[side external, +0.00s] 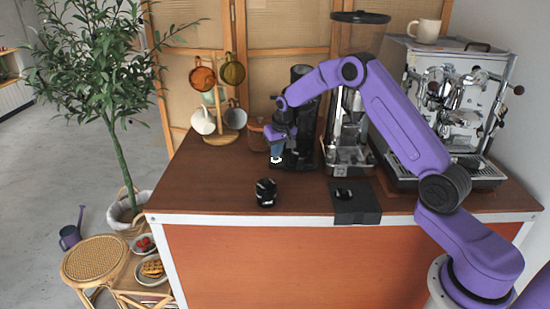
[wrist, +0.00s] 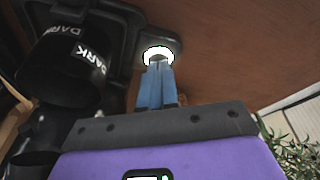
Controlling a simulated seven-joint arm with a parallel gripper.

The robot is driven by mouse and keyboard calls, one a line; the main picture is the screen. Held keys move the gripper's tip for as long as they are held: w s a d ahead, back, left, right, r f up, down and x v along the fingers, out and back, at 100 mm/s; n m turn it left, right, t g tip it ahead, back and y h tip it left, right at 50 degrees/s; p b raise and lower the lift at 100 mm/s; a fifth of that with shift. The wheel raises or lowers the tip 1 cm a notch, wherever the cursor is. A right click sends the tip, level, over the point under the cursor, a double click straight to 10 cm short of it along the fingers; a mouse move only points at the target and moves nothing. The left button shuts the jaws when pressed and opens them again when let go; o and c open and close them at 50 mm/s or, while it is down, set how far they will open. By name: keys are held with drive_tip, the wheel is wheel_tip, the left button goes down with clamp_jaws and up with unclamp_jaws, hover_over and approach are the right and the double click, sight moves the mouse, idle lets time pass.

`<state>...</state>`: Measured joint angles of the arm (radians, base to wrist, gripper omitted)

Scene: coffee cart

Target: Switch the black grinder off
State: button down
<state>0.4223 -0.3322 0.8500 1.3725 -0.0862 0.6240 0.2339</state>
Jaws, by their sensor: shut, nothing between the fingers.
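The black grinder (side external: 303,145) stands on the brown cart top, partly hidden behind my arm in the side view. In the wrist view its black body (wrist: 115,40) and a black cup marked "DARK" (wrist: 65,75) fill the upper left. A brightly lit white ring (wrist: 165,49) sits at the end of its black base, and a small white spot (side external: 276,160) shows there in the side view. My gripper (side external: 276,155), with blue fingers, is shut and empty, pointing down at the ring. The fingertips (wrist: 157,65) overlap the ring's near edge; I cannot tell whether they touch it.
A silver grinder (side external: 347,150) with a dark hopper and an espresso machine (side external: 455,100) stand to the right. A mug tree (side external: 217,137) stands back left. A small black jar (side external: 266,193) and a black mat (side external: 350,213) lie at the front. The left front top is clear.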

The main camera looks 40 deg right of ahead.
drive_tip(key=shift+r, duration=2.7)
drive_tip(key=s+a+r+n+g+y, duration=0.1)
drive_tip(key=s+a+r+n, duration=0.25)
drive_tip(key=s+a, duration=0.65)
drive_tip(key=s+a+r+n, duration=0.3)
drive_tip(key=s+a+n, duration=0.1)
drive_tip(key=s+a, duration=0.65)
drive_tip(key=s+d+n+g, duration=0.2)
drive_tip(key=s+n, duration=0.6)
drive_tip(key=s, duration=1.9)
drive_tip(key=shift+s+d+f, duration=0.25)
drive_tip(key=shift+d+f, duration=0.2)
drive_tip(key=shift+d, duration=0.55)
